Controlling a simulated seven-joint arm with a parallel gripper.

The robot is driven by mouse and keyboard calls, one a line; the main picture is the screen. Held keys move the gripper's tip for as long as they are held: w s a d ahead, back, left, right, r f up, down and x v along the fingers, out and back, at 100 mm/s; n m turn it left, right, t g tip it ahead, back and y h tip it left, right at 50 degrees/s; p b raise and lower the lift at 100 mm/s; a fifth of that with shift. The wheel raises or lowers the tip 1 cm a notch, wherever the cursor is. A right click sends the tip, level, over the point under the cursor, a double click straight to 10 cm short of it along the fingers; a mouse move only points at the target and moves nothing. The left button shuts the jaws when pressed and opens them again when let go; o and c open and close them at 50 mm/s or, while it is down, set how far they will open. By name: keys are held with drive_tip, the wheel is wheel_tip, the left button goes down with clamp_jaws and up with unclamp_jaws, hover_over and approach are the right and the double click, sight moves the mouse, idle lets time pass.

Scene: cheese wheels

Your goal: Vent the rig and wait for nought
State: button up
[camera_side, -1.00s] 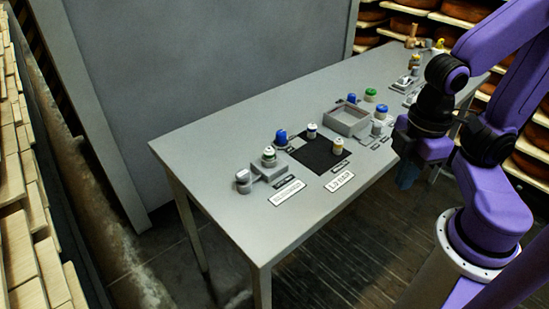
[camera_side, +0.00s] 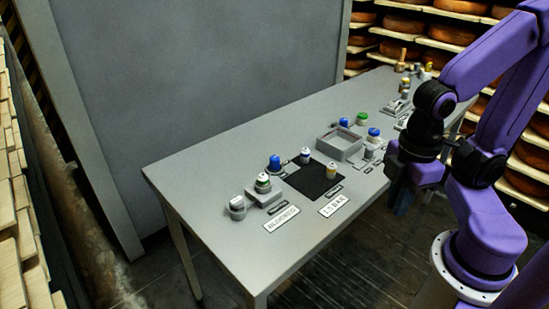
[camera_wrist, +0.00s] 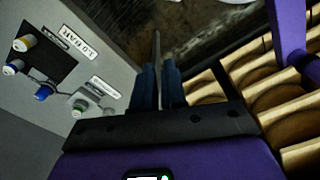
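My gripper (camera_side: 402,203) hangs beyond the table's right front edge, apart from everything on it. In the wrist view its two blue fingers (camera_wrist: 158,85) stand close together with a narrow gap between them and nothing held. A plate reading 1.0 BAR (camera_side: 334,205) lies before a black mat (camera_side: 312,181). A green-and-white knob (camera_side: 263,184) stands on a grey block. Left of it is a grey cylinder (camera_side: 237,207). A blue-capped piece (camera_side: 274,163) stands behind the mat. Two small white-topped pieces (camera_side: 331,170) (camera_side: 305,156) stand at the mat.
An open grey tray (camera_side: 340,150) sits mid-table, with blue (camera_side: 374,133) and green (camera_side: 362,118) capped pieces around it. More fixtures (camera_side: 397,106) stand at the far end. Cheese shelves (camera_side: 405,25) rise behind. The table's left front (camera_side: 205,175) is bare.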

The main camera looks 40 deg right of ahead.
drive_tip(key=o, duration=0.5)
drive_tip(key=shift+w+a, duration=0.15)
drive_tip(key=shift+w, duration=0.05)
drive_tip(key=shift+o, duration=1.3)
drive_tip(key=w+a+m+y, duration=0.1)
drive_tip(key=w+a, duration=0.2)
drive_tip(key=w, duration=0.6)
drive_tip(key=shift+r+m, duration=0.35)
drive_tip(key=shift+m, duration=0.05)
drive_tip(key=m+t+y, duration=0.1)
drive_tip(key=m+t, duration=0.3)
hover_over(276, 157)
drive_tip(key=s+d, duration=0.3)
drive_tip(key=s, duration=0.2)
wheel_tip(276, 157, down, 3)
drive_tip(key=x, duration=1.6)
drive_tip(key=shift+s+f, duration=0.3)
drive_tip(key=shift+f, duration=0.2)
drive_tip(key=shift+g, duration=0.3)
drive_tip(key=c, duration=1)
